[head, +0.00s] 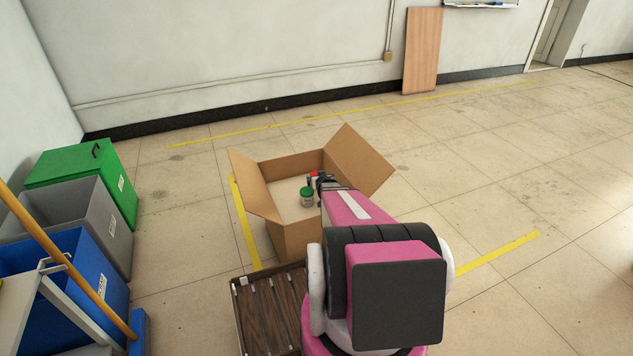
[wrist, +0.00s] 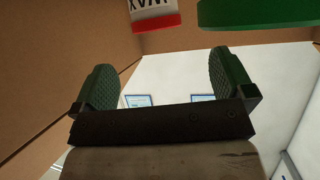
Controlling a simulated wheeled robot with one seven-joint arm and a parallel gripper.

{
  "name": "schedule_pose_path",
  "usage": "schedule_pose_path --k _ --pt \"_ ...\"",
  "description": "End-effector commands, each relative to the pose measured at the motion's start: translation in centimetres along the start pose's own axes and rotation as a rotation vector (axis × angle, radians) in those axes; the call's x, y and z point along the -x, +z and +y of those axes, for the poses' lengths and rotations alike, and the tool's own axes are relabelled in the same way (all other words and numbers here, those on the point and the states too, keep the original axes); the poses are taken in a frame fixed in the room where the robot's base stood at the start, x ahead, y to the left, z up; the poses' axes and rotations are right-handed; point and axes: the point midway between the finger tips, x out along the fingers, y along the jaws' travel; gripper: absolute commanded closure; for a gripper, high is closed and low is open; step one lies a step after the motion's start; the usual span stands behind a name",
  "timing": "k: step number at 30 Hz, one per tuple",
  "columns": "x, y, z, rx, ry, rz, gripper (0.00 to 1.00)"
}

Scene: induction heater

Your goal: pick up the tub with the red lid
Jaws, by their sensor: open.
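The tub with the red lid (head: 313,174) stands inside an open cardboard box (head: 297,236), mostly hidden behind my gripper in the head view. In the wrist view, part of this tub (wrist: 152,16) shows at the top edge, a white label with dark letters beside its red lid. My gripper (head: 322,182) reaches into the box at its right side. In the wrist view, my gripper's two green-grey fingers (wrist: 160,78) stand wide apart with nothing between them. The tub lies beyond the fingertips, apart from them.
A tub with a green lid (head: 306,194) stands close beside the red-lidded one; its lid (wrist: 258,12) shows in the wrist view. The box's flaps spread outward. A dark wooden slatted thing (head: 268,312) is in front. Green, grey (head: 92,215) and blue bins stand left. Floor right is clear.

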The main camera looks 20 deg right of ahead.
Motion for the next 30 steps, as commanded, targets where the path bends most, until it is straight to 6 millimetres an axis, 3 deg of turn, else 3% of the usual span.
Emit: schedule_pose_path --k 6,14,24,30 --pt "-3.6 0.0 0.1 0.001 0.002 -0.001 0.00" --pt "-5.3 0.0 0.1 0.001 0.003 -0.001 0.00" --pt "-9.7 0.0 0.4 0.001 0.002 -0.001 0.00" --pt "-9.8 -0.1 0.4 0.001 0.003 -0.001 0.00"
